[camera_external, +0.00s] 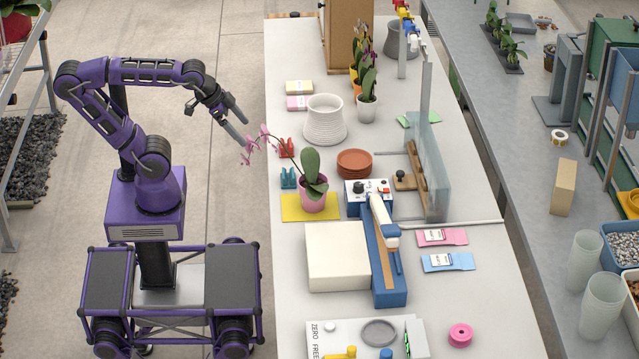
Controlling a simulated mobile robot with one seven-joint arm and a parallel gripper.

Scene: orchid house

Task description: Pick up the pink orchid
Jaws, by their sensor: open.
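The pink orchid (313,192) stands upright in a pink pot on a yellow mat (290,207) near the left edge of the white table. It has green leaves, and its stem of pink flowers (256,145) arches to the left, past the table edge. My gripper (240,128) is at the table's left edge, up and to the left of the pot, with its two long grey fingers apart and pointing down to the right. The fingertips are close to the flowers; I cannot tell whether they touch. Nothing shows between the fingers.
Red clips (286,148) and teal clips (288,178) lie beside the orchid. A white ribbed pot (324,120) and terracotta saucers (354,163) stand behind it. A white box (336,256) and a blue sealing device (388,280) are in front. A clear panel (437,170) stands to the right.

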